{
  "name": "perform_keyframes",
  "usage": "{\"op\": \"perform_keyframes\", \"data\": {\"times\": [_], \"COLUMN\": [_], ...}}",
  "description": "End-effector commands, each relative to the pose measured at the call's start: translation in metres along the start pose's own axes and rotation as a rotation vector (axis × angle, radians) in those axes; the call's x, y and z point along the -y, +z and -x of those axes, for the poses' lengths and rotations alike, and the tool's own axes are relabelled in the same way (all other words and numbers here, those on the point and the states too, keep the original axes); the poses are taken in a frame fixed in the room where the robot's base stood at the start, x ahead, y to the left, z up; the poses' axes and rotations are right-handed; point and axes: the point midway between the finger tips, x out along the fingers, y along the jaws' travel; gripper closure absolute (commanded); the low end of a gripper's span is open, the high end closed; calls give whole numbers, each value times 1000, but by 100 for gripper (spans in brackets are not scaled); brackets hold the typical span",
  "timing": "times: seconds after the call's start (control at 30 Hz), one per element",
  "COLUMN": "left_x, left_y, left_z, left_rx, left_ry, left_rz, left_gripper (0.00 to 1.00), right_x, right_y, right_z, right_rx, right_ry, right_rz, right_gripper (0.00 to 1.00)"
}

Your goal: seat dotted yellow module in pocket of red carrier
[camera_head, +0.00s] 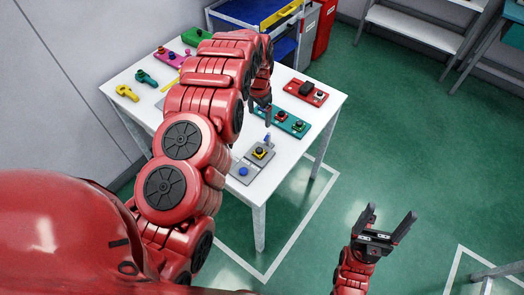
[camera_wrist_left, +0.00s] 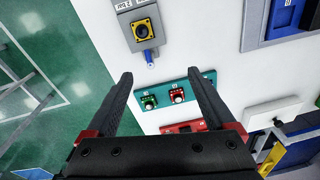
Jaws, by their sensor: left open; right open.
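A yellow module (camera_head: 259,152) with a dark round centre sits on a grey plate (camera_head: 240,179) at the table's near corner. It also shows in the left wrist view (camera_wrist_left: 143,31); dots cannot be made out. The red carrier (camera_head: 293,86) lies at the table's right side with a dark block and a white-and-black part on it. In the left wrist view my gripper mostly hides the red carrier (camera_wrist_left: 168,129). My left gripper (camera_head: 264,106) is open and empty above the table, near the teal carrier. My right gripper (camera_head: 391,213) is open and empty, off the table.
A teal carrier (camera_head: 275,117) with green and red modules lies between the red carrier and grey plate. A blue peg (camera_wrist_left: 149,60) stands beside the yellow module. Green and yellow tools and a magenta plate (camera_head: 168,57) lie at the far left. A blue cart stands behind.

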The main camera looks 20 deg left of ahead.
Motion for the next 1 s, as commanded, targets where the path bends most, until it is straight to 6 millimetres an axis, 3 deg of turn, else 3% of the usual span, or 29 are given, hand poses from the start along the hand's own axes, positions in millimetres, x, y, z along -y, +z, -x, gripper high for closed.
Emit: {"op": "perform_keyframes", "data": {"times": [0.1,0.23,0.37,0.63,0.73,1.0], "left_x": [-15,-19,-20,-23,-24,-26], "left_y": [16,21,22,27,27,29], "left_z": [17,13,-6,-65,-67,-100], "left_rx": [59,74,74,74,75,72], "left_ry": [52,65,63,63,64,62], "left_rz": [-17,-23,-23,-20,-21,-21], "left_gripper": [12,12,12,12,12,12], "right_x": [0,0,1,4,3,2], "right_y": [0,1,4,12,9,7], "right_z": [-2,5,23,73,51,40], "right_rx": [0,0,0,0,0,0], "right_ry": [0,0,0,0,0,0], "right_rz": [0,0,0,0,0,0], "right_gripper": [21,21,21,21,21,21]}}
